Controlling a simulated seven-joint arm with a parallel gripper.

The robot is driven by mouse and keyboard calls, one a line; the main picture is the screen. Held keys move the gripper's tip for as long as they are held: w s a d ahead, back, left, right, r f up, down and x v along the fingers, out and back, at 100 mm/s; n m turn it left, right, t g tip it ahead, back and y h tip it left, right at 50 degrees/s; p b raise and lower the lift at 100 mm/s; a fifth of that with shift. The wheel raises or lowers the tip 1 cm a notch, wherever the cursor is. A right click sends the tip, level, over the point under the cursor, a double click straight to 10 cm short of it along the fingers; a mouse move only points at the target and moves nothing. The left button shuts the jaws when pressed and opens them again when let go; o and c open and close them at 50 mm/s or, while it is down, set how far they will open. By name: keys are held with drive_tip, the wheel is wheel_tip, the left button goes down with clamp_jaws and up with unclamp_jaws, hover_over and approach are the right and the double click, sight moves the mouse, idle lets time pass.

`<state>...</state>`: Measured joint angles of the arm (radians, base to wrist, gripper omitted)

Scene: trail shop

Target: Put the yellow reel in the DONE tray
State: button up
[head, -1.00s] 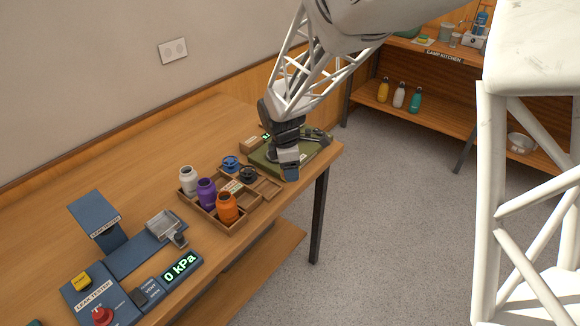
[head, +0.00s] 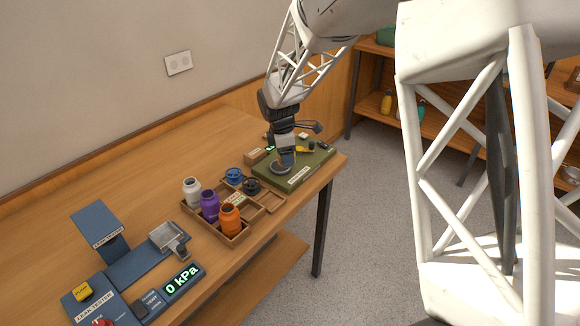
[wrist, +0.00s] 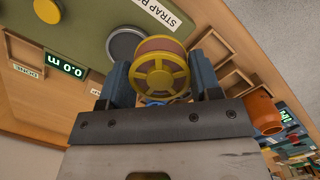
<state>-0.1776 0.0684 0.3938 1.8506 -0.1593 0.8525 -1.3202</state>
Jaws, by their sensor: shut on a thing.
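The yellow reel (wrist: 160,72), wound with reddish-brown strap, is between the two blue fingers of my gripper (wrist: 162,82) in the wrist view. The gripper is shut on it. In the head view my gripper (head: 287,157) points down over the left part of the green strap board (head: 300,180); the reel cannot be made out there. A wooden tray (head: 226,240) with compartments stands in front and left of the board.
The tray holds white (head: 192,191), purple (head: 210,206) and orange (head: 230,219) bottles, with a blue reel (head: 234,174) and a black reel (head: 251,186) behind. Its right compartments look empty. A leak tester (head: 92,303) stands at the left front. The table edge is close on the right.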

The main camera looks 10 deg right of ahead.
drive_tip(key=w+f+n, duration=0.1)
drive_tip(key=w+f, duration=0.1)
drive_tip(key=w, duration=2.5)
drive_tip(key=shift+a+f, duration=0.1)
drive_tip(key=shift+f, duration=0.1)
drive_tip(key=shift+f, duration=2.2)
drive_tip(key=shift+f, duration=1)
idle(0.8)
drive_tip(key=o, duration=1.1)
drive_tip(key=shift+c, duration=0.6)
